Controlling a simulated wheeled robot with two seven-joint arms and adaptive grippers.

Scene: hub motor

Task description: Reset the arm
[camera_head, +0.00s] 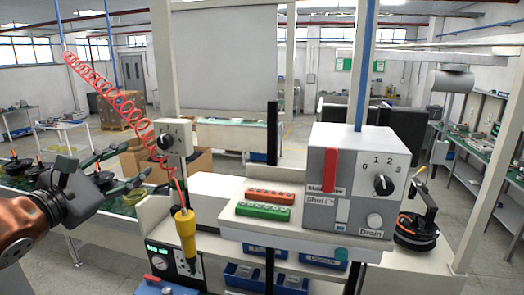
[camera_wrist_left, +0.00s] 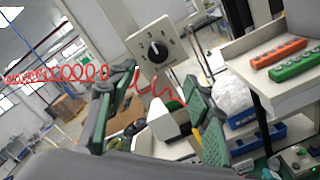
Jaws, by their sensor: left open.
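My left gripper (camera_head: 128,170) comes in from the left in the head view, above the green conveyor. Its fingers are spread apart with nothing between them. The wrist view also shows the two green-padded fingers (camera_wrist_left: 160,110) open and empty. The gripper is apart from the yellow-handled tool (camera_head: 186,232), which hangs from a red coiled cord (camera_head: 118,98) to its right. My right gripper does not show in either view.
A grey control box (camera_head: 358,180) with a dial stands on the bench shelf (camera_head: 300,228). Red (camera_head: 270,194) and green (camera_head: 263,211) blocks lie beside it. A small dial box (camera_head: 174,138) is mounted on a post right of my left gripper. Hub motors (camera_head: 14,165) sit on the conveyor at left.

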